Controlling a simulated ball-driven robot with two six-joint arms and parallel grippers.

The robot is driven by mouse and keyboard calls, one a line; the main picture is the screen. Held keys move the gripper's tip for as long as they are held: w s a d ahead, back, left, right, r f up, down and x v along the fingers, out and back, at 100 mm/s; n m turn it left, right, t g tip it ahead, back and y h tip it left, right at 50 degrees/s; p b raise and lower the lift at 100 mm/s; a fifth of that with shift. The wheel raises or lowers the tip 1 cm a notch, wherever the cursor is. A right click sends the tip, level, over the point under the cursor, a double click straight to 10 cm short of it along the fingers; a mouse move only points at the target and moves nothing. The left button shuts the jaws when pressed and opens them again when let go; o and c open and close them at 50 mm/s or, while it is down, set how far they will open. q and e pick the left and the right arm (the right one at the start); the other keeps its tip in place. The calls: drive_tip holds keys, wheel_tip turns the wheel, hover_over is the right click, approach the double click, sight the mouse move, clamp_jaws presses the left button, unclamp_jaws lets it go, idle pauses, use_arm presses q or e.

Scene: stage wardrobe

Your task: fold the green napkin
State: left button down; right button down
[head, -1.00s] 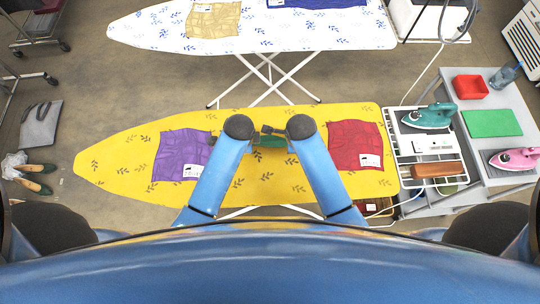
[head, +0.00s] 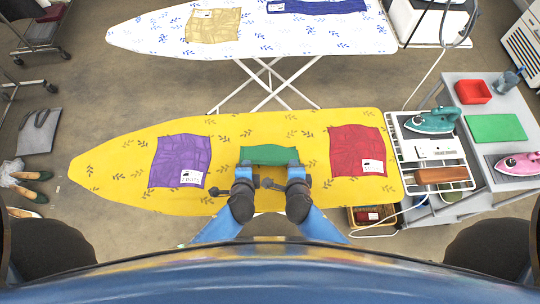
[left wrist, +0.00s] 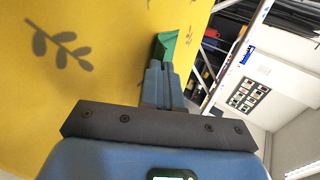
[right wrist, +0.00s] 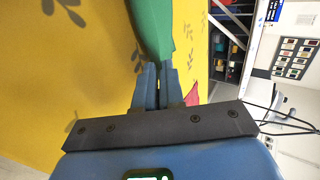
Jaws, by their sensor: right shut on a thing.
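The green napkin (head: 268,154) is a narrow strip in the middle of the yellow ironing board (head: 110,170) in the head view. My left gripper (head: 244,165) is at its near left corner. In the left wrist view, the fingers (left wrist: 163,64) are together with a green corner of the napkin (left wrist: 166,45) at their tips. My right gripper (head: 294,166) is at the near right corner. In the right wrist view, its fingers (right wrist: 158,66) are shut on the napkin (right wrist: 152,25), which stretches away from the tips. The napkin's underside is hidden.
An iron (head: 432,121) stands on the rack at the board's right end. The board's left end is clear.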

use_arm(q)
drive_tip(key=shift+s, duration=0.2)
use_arm(e)
drive_tip(key=shift+s, duration=0.2)
use_arm(q)
drive_tip(key=c, duration=1.4)
unclamp_jaws()
use_arm(e)
drive_tip(key=c, duration=1.3)
unclamp_jaws()
use_arm(q)
drive_tip(key=o, duration=0.4)
use_arm(e)
drive_tip(key=o, duration=0.3)
use_arm(q)
drive_tip(key=shift+s+r, duration=0.1)
drive_tip(key=shift+r, duration=0.2)
use_arm(e)
drive_tip(key=shift+s+r, duration=0.1)
drive_tip(key=shift+r, duration=0.2)
use_arm(q)
drive_tip(key=s+r, duration=0.5)
drive_tip(key=r, duration=0.3)
drive_tip(key=shift+s+r, duration=0.15)
drive_tip(key=shift+s, duration=0.25)
use_arm(e)
drive_tip(key=s+r, duration=0.5)
drive_tip(key=r, duration=0.3)
drive_tip(key=shift+s+r, duration=0.15)
drive_tip(key=shift+s, duration=0.25)
